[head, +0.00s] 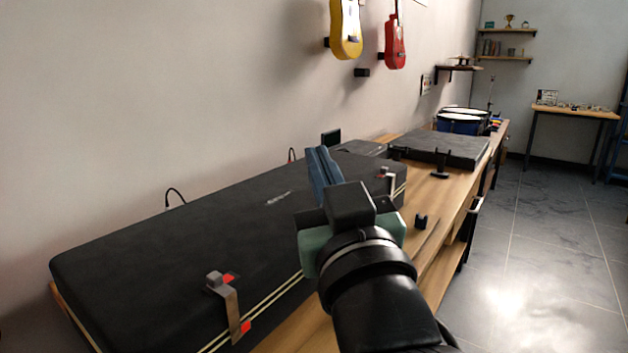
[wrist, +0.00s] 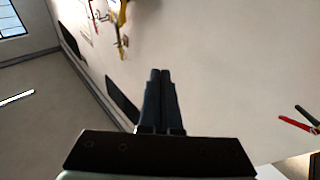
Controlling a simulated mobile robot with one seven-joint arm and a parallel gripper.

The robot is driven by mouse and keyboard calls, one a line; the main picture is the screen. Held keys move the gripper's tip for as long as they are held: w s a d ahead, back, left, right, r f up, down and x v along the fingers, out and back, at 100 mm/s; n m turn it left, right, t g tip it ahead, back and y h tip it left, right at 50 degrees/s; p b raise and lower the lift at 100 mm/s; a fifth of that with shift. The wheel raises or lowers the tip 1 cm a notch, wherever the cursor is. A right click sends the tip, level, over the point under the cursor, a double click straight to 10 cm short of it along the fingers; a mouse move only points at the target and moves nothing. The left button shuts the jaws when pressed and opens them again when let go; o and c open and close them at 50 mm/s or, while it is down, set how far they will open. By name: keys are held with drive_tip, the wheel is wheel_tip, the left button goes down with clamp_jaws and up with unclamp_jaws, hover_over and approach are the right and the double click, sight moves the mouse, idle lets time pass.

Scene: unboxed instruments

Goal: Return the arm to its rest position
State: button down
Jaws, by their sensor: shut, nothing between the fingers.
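My gripper (head: 322,172) is raised over the right part of a large black case in the head view, its blue fingers pointing up and away. The fingers are together with nothing between them. In the wrist view the gripper (wrist: 159,75) also shows shut and empty, against the pale wall. My black arm reaches up from the bottom of the head view. The black case (head: 150,250) lies closed on the wooden bench (head: 310,335), with a latch (head: 228,305) at its front left and another latch (head: 389,182) at its right. My gripper and arm hide part of the case.
A second flat black case (head: 450,145) and blue drums (head: 460,123) stand farther along the bench. A small black object (head: 421,221) is near its front edge. Yellow (head: 346,30) and red (head: 395,42) guitars hang on the wall. The tiled floor (head: 540,270) at right is clear.

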drive_tip(key=s+a+r+m+t+h, duration=0.1)
drive_tip(key=s+r+m+t+h, duration=0.45)
drive_tip(key=s+r, duration=0.8)
wheel_tip(320, 180, up, 35)
drive_tip(key=n+t+y+p, duration=0.1)
drive_tip(key=n+p, duration=0.1)
drive_tip(key=p, duration=3.3)
drive_tip(key=shift+w+f, duration=0.15)
drive_tip(key=shift+f, duration=0.05)
